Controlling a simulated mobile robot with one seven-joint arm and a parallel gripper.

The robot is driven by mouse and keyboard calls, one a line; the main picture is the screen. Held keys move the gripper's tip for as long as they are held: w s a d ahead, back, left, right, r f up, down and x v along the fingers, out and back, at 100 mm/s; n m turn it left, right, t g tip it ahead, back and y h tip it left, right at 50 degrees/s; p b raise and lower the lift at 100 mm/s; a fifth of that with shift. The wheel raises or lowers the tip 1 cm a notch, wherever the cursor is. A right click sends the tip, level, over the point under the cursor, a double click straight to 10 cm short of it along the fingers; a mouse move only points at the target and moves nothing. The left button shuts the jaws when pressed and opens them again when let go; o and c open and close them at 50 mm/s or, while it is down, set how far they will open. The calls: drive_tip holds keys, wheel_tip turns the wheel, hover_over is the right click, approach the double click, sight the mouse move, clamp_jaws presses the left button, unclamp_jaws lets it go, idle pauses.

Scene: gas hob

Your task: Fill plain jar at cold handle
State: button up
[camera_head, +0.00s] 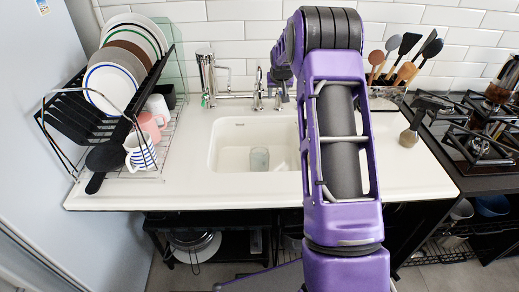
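A clear glass jar (259,159) stands in the white sink basin (226,150), towards its back and left of my arm. It looks plain and seems empty, though its inside is too small to tell. The chrome tap (257,90) stands behind the basin with slim upright parts. Which handle is the cold one, and whether water runs, I cannot tell. My purple arm reaches forward over the right part of the sink and hides it. The far end of my arm bends down near the tap, and my gripper's fingers are hidden behind the arm.
A dish rack (160,125) with plates and mugs fills the counter's left. A chrome fixture (205,75) stands left of the tap. The gas hob (475,135) lies far right.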

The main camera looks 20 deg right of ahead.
drive_tip(key=shift+s+d, duration=0.1)
drive_tip(key=shift+d, duration=0.15)
idle(0.6)
drive_tip(key=p+v, duration=0.1)
drive_tip(key=v, duration=0.6)
idle(0.4)
idle(0.4)
